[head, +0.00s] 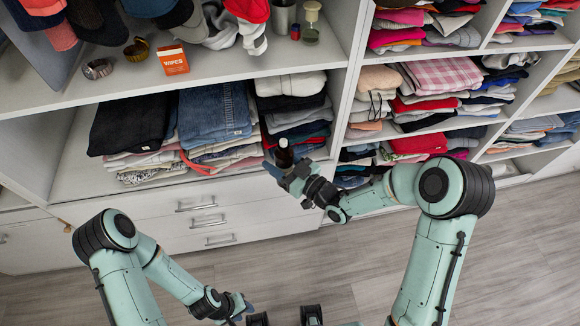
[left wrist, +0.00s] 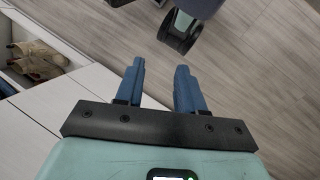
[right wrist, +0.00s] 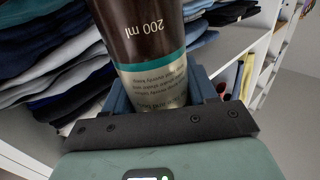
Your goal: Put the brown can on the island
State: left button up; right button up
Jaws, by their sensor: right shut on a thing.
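The brown can (head: 284,154) stands roughly upright in my right gripper (head: 290,175), in front of the cubby shelving. In the right wrist view the can (right wrist: 150,35) is large, brown above and pale below a teal band, marked "200 ml". The blue fingers of my right gripper (right wrist: 162,88) are shut around its pale part. My left gripper (head: 242,304) is low over the floor. In the left wrist view my left gripper (left wrist: 160,84) has its blue fingers apart with nothing between them. No island can be made out in these views.
The shelving holds folded jeans (head: 214,112) and several clothes stacks close to my right gripper. An orange wipes box (head: 173,60) and a glass bottle (head: 310,22) stand on the upper shelf. White drawers (head: 205,217) lie below.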

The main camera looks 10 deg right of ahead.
pick_arm(q)
jog(key=o, duration=0.5)
jog(key=shift+w+d+r+n+t, duration=0.1)
jog(key=shift+w+r+n+t, duration=0.1)
jog(key=shift+w, duration=0.3)
jog(key=shift+w+r+n+t, duration=0.1)
jog(key=shift+w+r+n, duration=0.1)
jog(key=shift+w, duration=0.3)
pick_arm(e)
jog(key=shift+a+r, duration=0.1)
pick_arm(q)
jog(key=w+r+n+t, duration=0.1)
jog(key=w+r, duration=0.1)
jog(key=w, duration=0.1)
jog(key=w+d+r+n+t, duration=0.1)
jog(key=w+r+n, duration=0.1)
jog(key=w, duration=0.2)
jog(key=w+d+r+n+t, duration=0.1)
jog(key=w+r+n, duration=0.1)
jog(key=w, duration=0.1)
jog(key=shift+w+r+y, duration=0.3)
jog(key=shift+w+y, duration=0.05)
jog(key=shift+y, duration=0.05)
jog(key=n+t+h, duration=0.1)
jog(key=n+t, duration=0.9)
jog(key=n, duration=1.2)
send_near(286, 147)
jog(key=x, duration=1.2)
jog(key=shift+f, duration=0.3)
